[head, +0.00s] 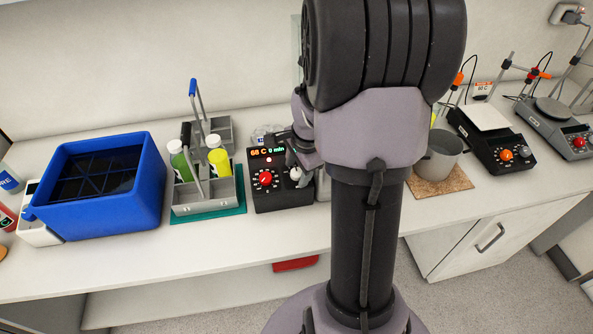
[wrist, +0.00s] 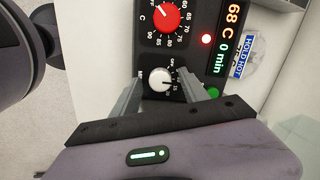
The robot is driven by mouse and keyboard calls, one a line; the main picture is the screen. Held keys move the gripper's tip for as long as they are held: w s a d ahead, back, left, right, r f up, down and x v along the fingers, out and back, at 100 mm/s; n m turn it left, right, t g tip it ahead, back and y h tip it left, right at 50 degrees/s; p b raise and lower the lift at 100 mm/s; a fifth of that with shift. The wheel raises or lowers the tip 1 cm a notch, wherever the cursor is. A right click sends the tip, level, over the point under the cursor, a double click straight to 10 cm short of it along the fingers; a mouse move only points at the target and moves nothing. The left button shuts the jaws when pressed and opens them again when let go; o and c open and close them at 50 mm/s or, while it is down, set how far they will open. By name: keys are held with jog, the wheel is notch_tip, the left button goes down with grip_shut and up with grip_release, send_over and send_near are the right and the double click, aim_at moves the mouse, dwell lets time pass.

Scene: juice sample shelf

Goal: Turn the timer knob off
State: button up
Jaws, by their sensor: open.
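The black control box (head: 280,198) stands on the bench, its display (head: 267,152) reading 68 C and 0 min. The white timer knob (wrist: 160,79) is on its face beside the red temperature knob (wrist: 164,17); both also show in the head view, the white knob (head: 295,173) and red knob (head: 264,178). My gripper (wrist: 162,84) is open, with one finger on either side of the white knob. I cannot tell whether the fingers touch it. The knob's exact setting is too small to read. In the head view my arm hides much of my gripper (head: 301,161).
A grey bottle carrier (head: 208,206) and blue tub (head: 100,214) stand left of the box. A grey pot (head: 440,154) on a cork mat (head: 450,186) and stirrer plates (head: 490,138) are right. A bag marked HOLD HOT (wrist: 246,56) lies behind the box.

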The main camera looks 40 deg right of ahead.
grip_shut()
jog(key=shift+n, duration=0.3)
jog(key=n, duration=0.5)
jog(key=n+g, duration=0.1)
jog(key=n, duration=0.5)
jog(key=shift+p, duration=0.3)
dwell(0.5)
